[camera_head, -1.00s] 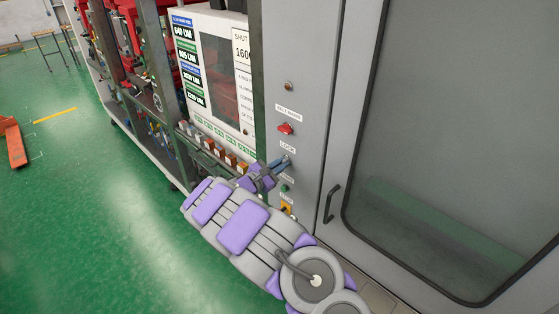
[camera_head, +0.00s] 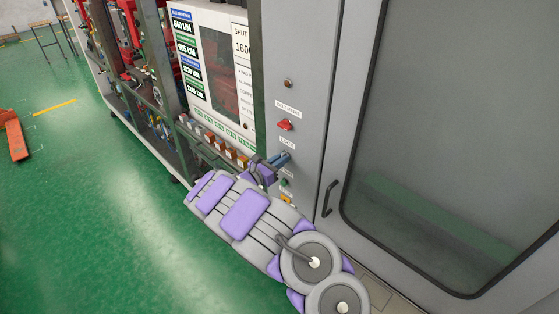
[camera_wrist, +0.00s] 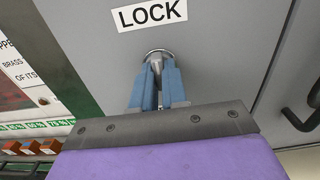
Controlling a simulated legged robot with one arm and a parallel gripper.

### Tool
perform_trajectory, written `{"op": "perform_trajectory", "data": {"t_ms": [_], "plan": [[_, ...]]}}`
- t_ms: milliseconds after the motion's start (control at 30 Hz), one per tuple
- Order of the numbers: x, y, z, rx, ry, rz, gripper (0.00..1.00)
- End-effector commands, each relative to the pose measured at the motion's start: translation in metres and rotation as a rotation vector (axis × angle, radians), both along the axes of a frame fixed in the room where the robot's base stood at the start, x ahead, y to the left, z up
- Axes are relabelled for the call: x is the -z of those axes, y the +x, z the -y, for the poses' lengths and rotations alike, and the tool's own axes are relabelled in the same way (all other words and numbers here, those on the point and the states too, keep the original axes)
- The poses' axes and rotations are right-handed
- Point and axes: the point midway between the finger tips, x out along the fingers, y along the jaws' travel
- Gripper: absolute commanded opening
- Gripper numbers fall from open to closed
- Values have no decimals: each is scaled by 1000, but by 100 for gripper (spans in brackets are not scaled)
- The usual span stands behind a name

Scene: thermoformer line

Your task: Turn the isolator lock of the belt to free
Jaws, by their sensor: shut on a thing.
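The isolator lock (camera_wrist: 158,54) is a round metal fitting on the grey panel, just below a white LOCK label (camera_wrist: 149,14). My gripper (camera_wrist: 158,80) has its blue fingers closed on the lock's key or knob, which is mostly hidden between them. In the head view my gripper (camera_head: 284,158) reaches the panel from the left, under the LOCK label (camera_head: 287,142). Which way the lock is turned cannot be told.
A red switch (camera_head: 286,125) sits above the lock and a green button (camera_head: 285,182) below it. A door with a dark handle (camera_head: 330,198) is to the right. Several orange blocks (camera_head: 230,153) line a ledge at the left. Green floor is open at left.

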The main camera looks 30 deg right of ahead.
Motion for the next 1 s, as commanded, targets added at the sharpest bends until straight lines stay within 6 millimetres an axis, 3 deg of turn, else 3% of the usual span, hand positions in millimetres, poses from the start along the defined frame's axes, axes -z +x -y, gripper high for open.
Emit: {"op": "perform_trajectory", "data": {"t_ms": [233,267,500,800,1000], "plan": [[-2,2,-1,-5,-3,2,0],[-2,2,-1,-5,-3,2,16],[-2,0,-1,-3,-2,2,38],[-2,-1,-3,-4,-2,2,38],[-1,-9,-29,-6,-4,1,38]]}}
